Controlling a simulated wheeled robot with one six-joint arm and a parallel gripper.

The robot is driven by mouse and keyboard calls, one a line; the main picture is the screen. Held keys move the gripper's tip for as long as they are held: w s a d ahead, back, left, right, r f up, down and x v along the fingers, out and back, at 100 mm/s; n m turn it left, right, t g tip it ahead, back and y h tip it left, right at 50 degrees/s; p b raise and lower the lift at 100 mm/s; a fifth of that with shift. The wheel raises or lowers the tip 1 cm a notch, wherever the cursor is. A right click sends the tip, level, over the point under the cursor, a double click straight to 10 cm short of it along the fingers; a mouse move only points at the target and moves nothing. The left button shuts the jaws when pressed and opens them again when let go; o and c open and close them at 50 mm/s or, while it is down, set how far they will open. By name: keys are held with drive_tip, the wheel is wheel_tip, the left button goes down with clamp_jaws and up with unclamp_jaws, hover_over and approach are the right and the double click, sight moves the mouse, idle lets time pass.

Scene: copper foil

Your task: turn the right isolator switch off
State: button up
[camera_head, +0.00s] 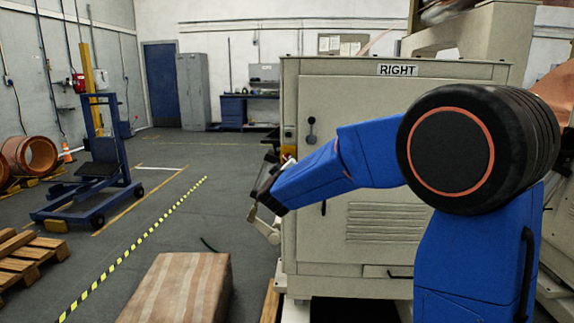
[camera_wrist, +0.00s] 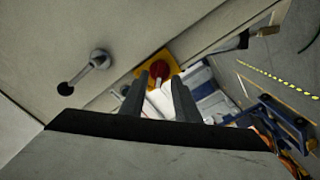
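The right isolator switch is a red knob (camera_wrist: 158,68) on a yellow plate (camera_wrist: 176,69), near the edge of the pale cabinet panel in the wrist view. In the head view, a small yellow patch (camera_head: 289,134) shows on the left edge of the cabinet (camera_head: 340,90), which carries a "RIGHT" sign (camera_head: 398,70). My gripper (camera_wrist: 159,82) has its two fingers apart, with the tips in front of the knob, one towards each side. Nothing is held. Whether the fingers touch the knob cannot be told. In the head view, my arm hides part of the cabinet front.
A lever handle (camera_head: 311,130) sits on the cabinet front; it also shows in the wrist view (camera_wrist: 98,60). A wrapped block (camera_head: 180,285) and a wooden pallet (camera_head: 30,258) stand left of the cabinet. A blue lifter (camera_head: 98,165) stands farther left. The floor between is mostly clear.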

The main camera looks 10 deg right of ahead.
drive_tip(key=v, duration=1.5)
drive_tip(key=s+d+f+m+g+y, duration=0.2)
drive_tip(key=s+d+f+g, duration=0.2)
drive_tip(key=s, duration=0.9)
drive_tip(key=s+d+f+m+g+y, duration=0.1)
drive_tip(key=s+d+f+g, duration=0.3)
drive_tip(key=s, duration=0.9)
drive_tip(key=s+d+f+m+g+y, duration=0.2)
drive_tip(key=s+d+f+g, duration=0.2)
drive_tip(key=s+f, duration=0.5)
drive_tip(key=s, duration=0.3)
drive_tip(key=shift+s+m+y, duration=0.3)
drive_tip(key=shift+s, duration=0.1)
drive_tip(key=shift+d, duration=0.1)
